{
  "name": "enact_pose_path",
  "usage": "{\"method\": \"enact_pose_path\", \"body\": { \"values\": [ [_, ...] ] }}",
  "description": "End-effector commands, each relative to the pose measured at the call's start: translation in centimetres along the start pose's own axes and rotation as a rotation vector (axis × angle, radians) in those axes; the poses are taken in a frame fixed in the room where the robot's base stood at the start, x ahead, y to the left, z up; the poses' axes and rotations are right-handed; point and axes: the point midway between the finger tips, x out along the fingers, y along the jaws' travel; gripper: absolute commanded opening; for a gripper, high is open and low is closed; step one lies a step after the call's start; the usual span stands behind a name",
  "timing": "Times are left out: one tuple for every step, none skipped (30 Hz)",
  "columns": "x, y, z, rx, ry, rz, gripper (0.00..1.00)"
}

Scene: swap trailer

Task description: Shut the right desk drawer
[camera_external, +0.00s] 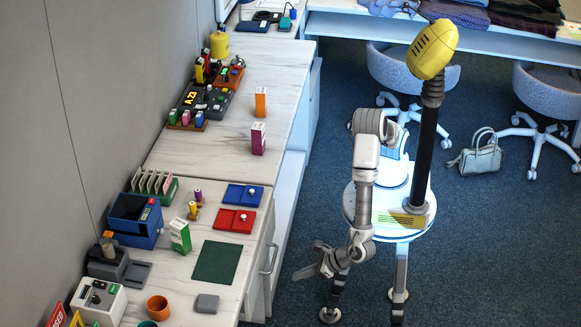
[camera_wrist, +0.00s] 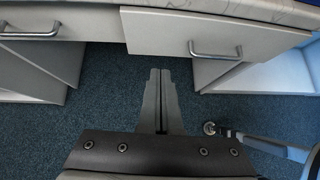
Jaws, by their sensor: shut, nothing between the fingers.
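In the wrist view a pale drawer (camera_wrist: 165,32) with a metal bar handle (camera_wrist: 216,51) hangs under the desk top, right of centre. Its front seems to stand out past the drawer front at left (camera_wrist: 85,24); how far is hard to tell. My gripper (camera_wrist: 160,72) is shut and empty, its tips below and in front of the right drawer's front, apart from it. In the outside view my gripper (camera_external: 312,270) is low beside the desk, to the right of a handle (camera_external: 268,259) on the desk's front.
The desk top (camera_external: 200,262) carries a green mat (camera_external: 217,262), red tray (camera_external: 235,220), blue tray (camera_external: 243,195) and boxes. A cabinet stands open-sided at right in the wrist view (camera_wrist: 265,75).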

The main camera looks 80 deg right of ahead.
Motion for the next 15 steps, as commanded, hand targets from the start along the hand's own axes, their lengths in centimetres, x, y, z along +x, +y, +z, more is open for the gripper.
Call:
{"method": "enact_pose_path", "body": {
  "values": [
    [1.2, -2.2, -2.3, -0.013, -0.044, -0.042, 0.00],
    [1.8, -3.6, -3.2, -0.013, -0.080, -0.064, 0.00],
    [2.5, -5.5, -4.3, -0.010, -0.133, -0.090, 0.00],
    [2.9, -6.9, -5.0, -0.008, -0.179, -0.104, 0.00],
    [3.3, -8.3, -5.5, -0.005, -0.225, -0.114, 0.00],
    [3.7, -10.0, -6.0, -0.004, -0.290, -0.119, 0.00],
    [3.9, -11.2, -6.3, -0.002, -0.338, -0.118, 0.00],
    [4.1, -12.3, -6.5, -0.001, -0.385, -0.111, 0.00],
    [4.2, -13.6, -6.6, 0.002, -0.446, -0.097, 0.00],
    [4.2, -14.5, -6.6, 0.003, -0.488, -0.083, 0.00],
    [4.2, -15.2, -6.6, 0.004, -0.526, -0.064, 0.00],
    [4.2, -16.1, -6.5, 0.006, -0.573, -0.041, 0.00],
    [4.1, -16.6, -6.4, 0.007, -0.602, -0.021, 0.00],
    [4.0, -17.0, -6.3, 0.009, -0.628, -0.002, 0.00],
    [3.9, -17.4, -6.2, 0.009, -0.657, 0.022, 0.00]
  ]
}}
